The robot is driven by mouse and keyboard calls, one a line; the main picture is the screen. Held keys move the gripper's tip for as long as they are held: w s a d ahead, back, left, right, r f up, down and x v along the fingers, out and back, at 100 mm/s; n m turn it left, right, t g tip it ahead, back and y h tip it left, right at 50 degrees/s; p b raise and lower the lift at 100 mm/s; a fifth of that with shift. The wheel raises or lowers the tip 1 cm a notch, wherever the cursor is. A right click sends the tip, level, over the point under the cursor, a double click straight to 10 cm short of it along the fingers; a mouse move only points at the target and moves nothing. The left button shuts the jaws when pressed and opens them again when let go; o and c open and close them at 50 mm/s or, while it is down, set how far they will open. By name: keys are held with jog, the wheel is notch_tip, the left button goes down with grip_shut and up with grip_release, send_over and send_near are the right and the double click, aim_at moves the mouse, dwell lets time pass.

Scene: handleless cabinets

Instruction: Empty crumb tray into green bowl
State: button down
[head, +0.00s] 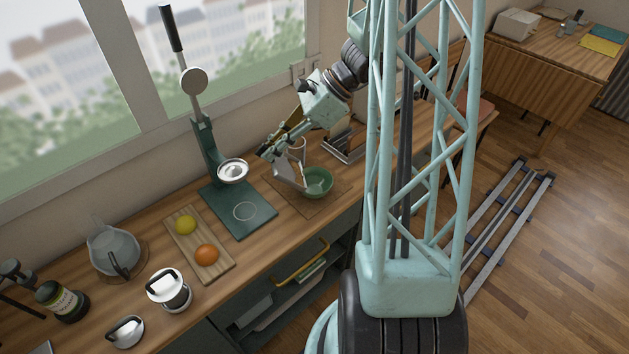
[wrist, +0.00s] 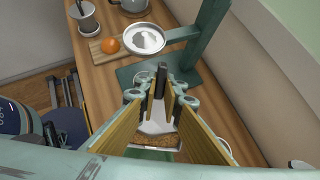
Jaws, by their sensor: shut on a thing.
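The crumb tray (head: 289,178) is a thin pale metal tray. My gripper (head: 272,152) is shut on it and holds it tilted downward, its lower end at the left side of the green bowl (head: 319,181). The bowl stands upright on a brown mat (head: 299,205) on the counter; its inside is only partly visible. In the wrist view my gripper (wrist: 160,92) is shut on a dark piece of the tray (wrist: 157,126). Brown crumbs (wrist: 160,141) lie across the tray's end nearest the camera. I cannot tell whether any crumbs are in the bowl.
A green lever press (head: 208,155) stands left of the bowl. A board (head: 213,262) holds a lemon and an orange. A toaster-like metal appliance (head: 343,143) sits behind the bowl, to the right.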

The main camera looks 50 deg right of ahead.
jog(key=shift+d+f, duration=0.1)
jog(key=shift+f, duration=0.05)
jog(key=shift+s+d+r, duration=0.15)
jog(key=shift+r, duration=0.05)
jog(key=shift+s+d+r+t+y+b, duration=0.45)
jog(key=shift+s+d+t+y+b, duration=0.1)
jog(key=shift+d+y, duration=0.15)
jog(key=shift+s+d+r+t+y+b, duration=0.45)
jog(key=shift+d+t+y, duration=0.1)
jog(key=shift+d+y, duration=0.15)
dwell(0.6)
